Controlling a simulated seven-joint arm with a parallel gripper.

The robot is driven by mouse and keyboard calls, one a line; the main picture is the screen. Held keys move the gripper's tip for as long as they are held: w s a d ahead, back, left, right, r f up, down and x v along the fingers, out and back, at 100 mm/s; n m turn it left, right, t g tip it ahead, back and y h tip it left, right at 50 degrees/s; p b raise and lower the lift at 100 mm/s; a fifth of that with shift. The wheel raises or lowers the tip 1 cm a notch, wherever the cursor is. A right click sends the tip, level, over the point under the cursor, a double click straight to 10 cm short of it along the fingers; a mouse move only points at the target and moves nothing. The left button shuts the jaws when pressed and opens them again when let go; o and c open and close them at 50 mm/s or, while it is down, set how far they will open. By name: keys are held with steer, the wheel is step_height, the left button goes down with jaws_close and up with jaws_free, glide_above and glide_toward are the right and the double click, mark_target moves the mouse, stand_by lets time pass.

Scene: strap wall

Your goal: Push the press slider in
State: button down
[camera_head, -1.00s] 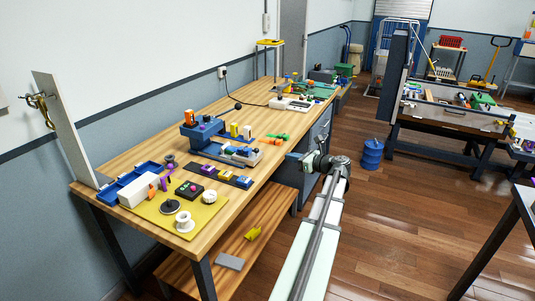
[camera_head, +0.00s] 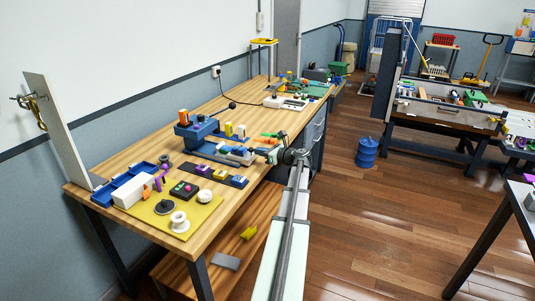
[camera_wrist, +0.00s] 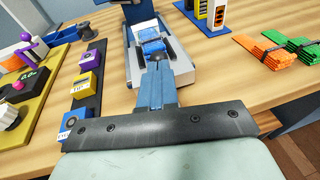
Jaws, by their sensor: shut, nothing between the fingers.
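The blue press (camera_head: 197,130) stands on the workbench, with a pale grey base reaching toward my gripper. On this base (camera_wrist: 184,66) sits a blue and white block (camera_wrist: 151,47), which looks like the press slider. It sits in front of the dark blue press body (camera_wrist: 138,13). My gripper (camera_head: 258,153) is over the bench's front edge, shut and empty. In the wrist view its fingers (camera_wrist: 157,72) point straight along the base at the block's near side. I cannot tell whether the tips touch the block.
A dark strip with purple, yellow and blue modules (camera_wrist: 89,82) lies close on the left. A rack of yellow and orange pieces (camera_wrist: 204,12) stands behind. A yellow board (camera_head: 185,215) with spools is farther left.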

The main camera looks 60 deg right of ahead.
mark_target(235, 147)
steer(key=shift+w, duration=0.4)
steer(key=w, duration=1.1)
steer(key=shift+w+d, duration=0.1)
steer(key=shift+w, duration=0.35)
